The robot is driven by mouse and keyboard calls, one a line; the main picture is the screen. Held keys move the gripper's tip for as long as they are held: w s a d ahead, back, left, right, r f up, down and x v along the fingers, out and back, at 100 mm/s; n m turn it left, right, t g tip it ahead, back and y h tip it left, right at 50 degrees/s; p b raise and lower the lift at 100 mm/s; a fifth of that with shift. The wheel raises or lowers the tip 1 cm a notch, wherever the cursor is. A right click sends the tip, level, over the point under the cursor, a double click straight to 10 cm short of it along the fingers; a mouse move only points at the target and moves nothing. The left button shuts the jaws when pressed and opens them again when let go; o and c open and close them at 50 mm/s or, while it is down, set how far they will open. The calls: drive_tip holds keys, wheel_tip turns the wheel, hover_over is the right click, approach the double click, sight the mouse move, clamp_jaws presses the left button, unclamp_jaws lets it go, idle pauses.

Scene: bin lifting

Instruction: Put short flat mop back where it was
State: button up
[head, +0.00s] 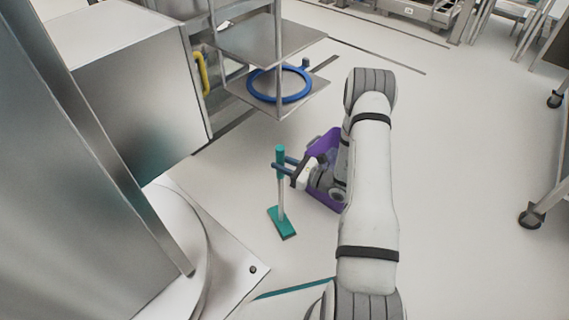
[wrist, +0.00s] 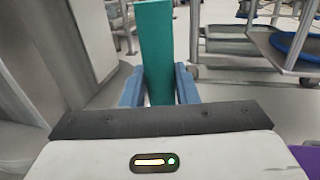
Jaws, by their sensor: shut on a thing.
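The short flat mop (head: 281,190) stands upright in the head view, with a green grip at the top, a pale shaft and a flat green head low near the floor. I cannot tell whether the head touches the floor. My gripper (head: 279,168) is shut on the green grip, reaching it from the right. In the wrist view the green grip (wrist: 155,50) stands between the two blue fingers of my gripper (wrist: 158,88).
A purple bin (head: 322,146) stands on the floor behind my wrist, partly hidden by my arm. A steel shelf rack (head: 262,45) holds a blue ring (head: 280,98). A steel cabinet (head: 130,80) stands at left. Wheeled legs (head: 533,214) stand at right; floor between is open.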

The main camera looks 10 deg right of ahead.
drive_tip(key=o, duration=1)
drive_tip(key=shift+f, duration=0.1)
drive_tip(key=p+v, duration=0.3)
drive_tip(key=v, duration=0.9)
drive_tip(key=s+a+r+n+g+h, duration=0.1)
drive_tip(key=s+a+r+n+g, duration=0.3)
drive_tip(key=a+r+n+g, duration=0.4)
drive_tip(key=s+a+r+n+g+h, duration=0.1)
drive_tip(key=s+a+r+n+g, duration=0.4)
drive_tip(key=r, duration=0.4)
drive_tip(key=s+d+r+n+t+h, duration=0.2)
drive_tip(key=s+d+r+n+h, duration=0.2)
drive_tip(key=s+r+n+h, duration=0.6)
drive_tip(key=r+n+h, duration=0.1)
drive_tip(key=n, duration=0.2)
drive_tip(key=shift+s+r+h, duration=0.2)
drive_tip(key=shift+s+h, duration=0.15)
drive_tip(key=shift+h, duration=0.05)
